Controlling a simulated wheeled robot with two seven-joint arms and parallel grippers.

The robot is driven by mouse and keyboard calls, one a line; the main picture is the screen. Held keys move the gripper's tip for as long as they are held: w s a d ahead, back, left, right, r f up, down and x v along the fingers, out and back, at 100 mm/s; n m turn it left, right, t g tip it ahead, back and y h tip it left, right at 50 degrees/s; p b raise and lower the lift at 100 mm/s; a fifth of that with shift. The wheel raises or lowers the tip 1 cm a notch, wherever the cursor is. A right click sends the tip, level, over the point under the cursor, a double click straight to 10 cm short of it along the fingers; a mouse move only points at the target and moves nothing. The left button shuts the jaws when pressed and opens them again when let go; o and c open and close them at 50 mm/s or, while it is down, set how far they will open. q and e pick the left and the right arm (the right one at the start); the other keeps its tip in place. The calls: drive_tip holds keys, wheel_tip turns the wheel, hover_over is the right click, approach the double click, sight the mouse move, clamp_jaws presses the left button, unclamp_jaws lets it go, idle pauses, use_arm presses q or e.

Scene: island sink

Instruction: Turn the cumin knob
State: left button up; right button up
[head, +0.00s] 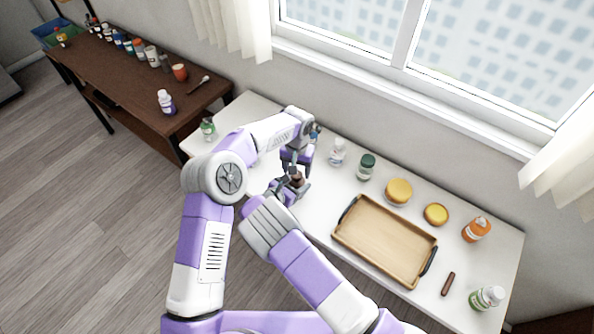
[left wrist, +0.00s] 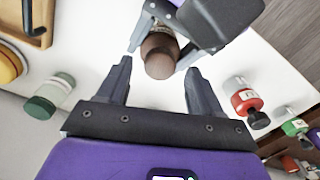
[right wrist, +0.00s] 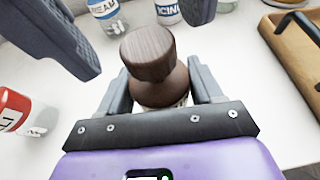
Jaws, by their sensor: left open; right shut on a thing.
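A small jar with a brown, wood-like round cap (head: 297,177) is held above the white table. It also shows in the left wrist view (left wrist: 160,57) and the right wrist view (right wrist: 150,60). I cannot read its label, so I cannot confirm it is the cumin. My right gripper (head: 289,187) is shut on the jar's body below the cap. My left gripper (head: 296,163) is over the jar from above. Its fingers are open, one on each side of the cap in the left wrist view (left wrist: 159,66), and apart from it.
The white table (head: 340,183) bears a wooden tray (head: 385,240), a green-lidded jar (head: 366,166), yellow-lidded jars (head: 398,192), an orange bottle (head: 476,229) and a brown stick (head: 448,284). A red-labelled bottle (left wrist: 246,102) stands close by. A brown side table (head: 130,75) holds several bottles.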

use_arm(q)
wheel_tip(320, 180, up, 11)
drive_tip(key=shift+f, duration=0.2)
idle(0.3)
wheel_tip(320, 180, down, 12)
drive_tip(key=n, duration=0.3)
drive_tip(key=shift+f+n, duration=0.15)
drive_tip(key=shift+n, duration=0.15)
drive_tip(key=shift+c, duration=0.2)
